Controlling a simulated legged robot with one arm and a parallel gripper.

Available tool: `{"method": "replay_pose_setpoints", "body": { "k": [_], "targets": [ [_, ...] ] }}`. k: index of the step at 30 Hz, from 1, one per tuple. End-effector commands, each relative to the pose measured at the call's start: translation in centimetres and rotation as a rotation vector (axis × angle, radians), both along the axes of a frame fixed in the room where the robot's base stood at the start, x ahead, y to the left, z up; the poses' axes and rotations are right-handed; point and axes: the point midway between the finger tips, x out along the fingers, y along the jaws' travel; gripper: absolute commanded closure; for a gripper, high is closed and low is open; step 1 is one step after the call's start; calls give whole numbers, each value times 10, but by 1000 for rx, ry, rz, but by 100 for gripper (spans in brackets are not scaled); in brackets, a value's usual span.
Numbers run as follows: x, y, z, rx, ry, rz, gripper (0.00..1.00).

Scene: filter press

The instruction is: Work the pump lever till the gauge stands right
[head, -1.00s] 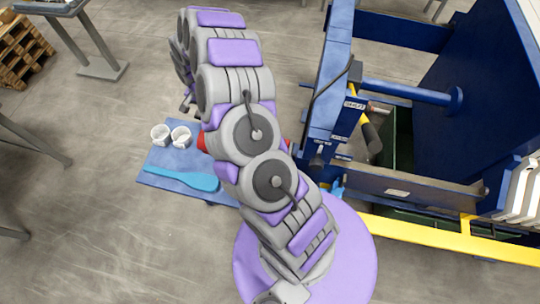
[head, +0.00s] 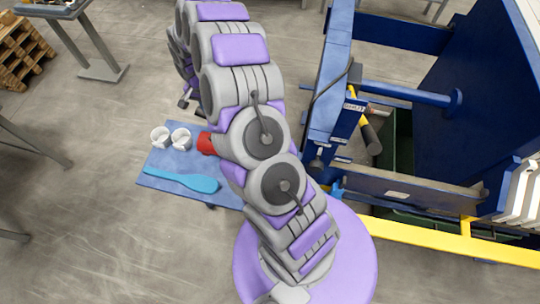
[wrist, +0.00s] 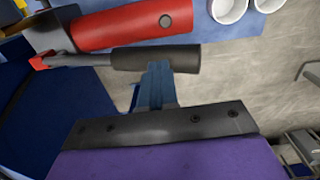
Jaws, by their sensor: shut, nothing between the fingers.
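In the wrist view a red cylinder (wrist: 135,27), which looks like the pump body, lies across the top. Below it a dark round grip (wrist: 155,58) on a thin grey rod runs level, and looks like the pump lever. My gripper (wrist: 157,72) is shut and empty, its blue fingers ending at the near side of the dark grip. I cannot tell whether they touch it. In the head view part of the red body (head: 206,143) shows left of my arm, which hides my gripper and the lever. I see no gauge face in either view.
Two white cups (head: 170,138) and a light blue paddle (head: 185,180) lie on a blue board (head: 160,160) left of my arm. The blue press frame (head: 330,80), a dark-gripped yellow handle (head: 370,135) and a yellow rail (head: 430,235) stand right.

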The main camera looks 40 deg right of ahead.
Motion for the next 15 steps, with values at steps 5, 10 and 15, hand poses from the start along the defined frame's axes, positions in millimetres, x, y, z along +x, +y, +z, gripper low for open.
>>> {"method": "replay_pose_setpoints", "body": {
  "k": [5, 10, 15],
  "targets": [
    [-1, -1, 12, -1, -1, 1, 100],
    [-1, -1, 11, -1, 1, 1, 100],
    [1, 0, -6, -1, 2, 1, 100]
  ]
}}
